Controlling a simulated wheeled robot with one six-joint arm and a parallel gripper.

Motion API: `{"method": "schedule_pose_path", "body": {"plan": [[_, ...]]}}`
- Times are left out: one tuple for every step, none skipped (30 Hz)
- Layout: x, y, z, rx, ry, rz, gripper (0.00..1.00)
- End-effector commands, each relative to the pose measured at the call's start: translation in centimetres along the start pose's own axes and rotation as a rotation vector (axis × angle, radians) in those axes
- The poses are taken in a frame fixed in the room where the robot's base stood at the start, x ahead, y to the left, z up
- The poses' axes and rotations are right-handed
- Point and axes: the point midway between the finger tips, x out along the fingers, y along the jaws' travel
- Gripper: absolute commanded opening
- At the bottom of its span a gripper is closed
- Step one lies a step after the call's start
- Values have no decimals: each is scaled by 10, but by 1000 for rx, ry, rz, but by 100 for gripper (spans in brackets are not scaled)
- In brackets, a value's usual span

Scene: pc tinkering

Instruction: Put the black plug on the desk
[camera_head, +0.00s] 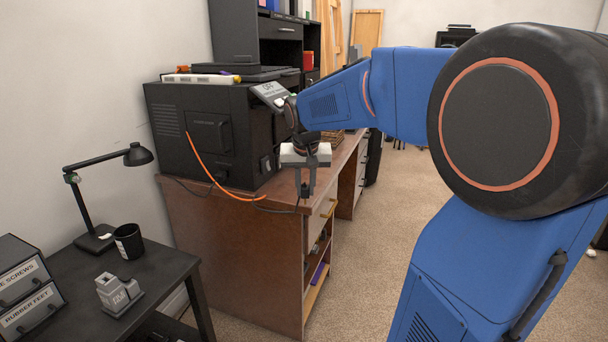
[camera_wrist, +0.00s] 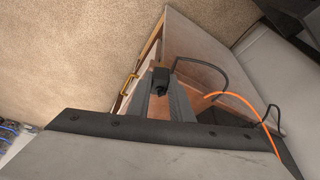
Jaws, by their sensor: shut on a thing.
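My gripper (camera_head: 305,192) points down near the front edge of the brown wooden desk (camera_head: 222,199). It is shut on the black plug (camera_wrist: 160,77), which sits between the fingertips in the wrist view. In the head view the plug is small and hard to tell from the dark fingertips. A black cable runs from the plug toward the black machine on the desk. I cannot tell whether the plug touches the desk.
The black machine (camera_head: 200,135) fills the left of the desk, with an orange cable (camera_head: 240,196) hanging from it. A low black table (camera_head: 160,280) at left holds a lamp (camera_head: 90,200) and cup (camera_head: 128,242).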

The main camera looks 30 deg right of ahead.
Motion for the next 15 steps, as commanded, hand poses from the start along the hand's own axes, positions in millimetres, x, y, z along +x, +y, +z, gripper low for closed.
{"method": "schedule_pose_path", "body": {"plan": [[4, 0, -11, 1, -1, 1, 0], [7, 0, -16, 0, -1, 1, 0], [10, 0, -25, 1, -1, 1, 0], [12, 0, -30, 2, 0, 1, 0], [14, 0, -36, 2, -1, 1, 0], [16, 0, -44, 1, 0, 0, 0], [19, 0, -50, 1, 0, 0, 0], [21, 0, -56, 0, -1, 0, 0], [24, 0, -64, 1, 0, 0, 0], [26, 0, -70, 1, -1, 0, 0], [28, 0, -76, 1, -1, 0, 0], [31, 0, -83, 1, 0, 0, 0], [33, 0, -88, 1, -1, 0, 0], [34, 0, -92, 1, 0, 0, 0], [36, 0, -98, 0, 0, -1, 0]]}}
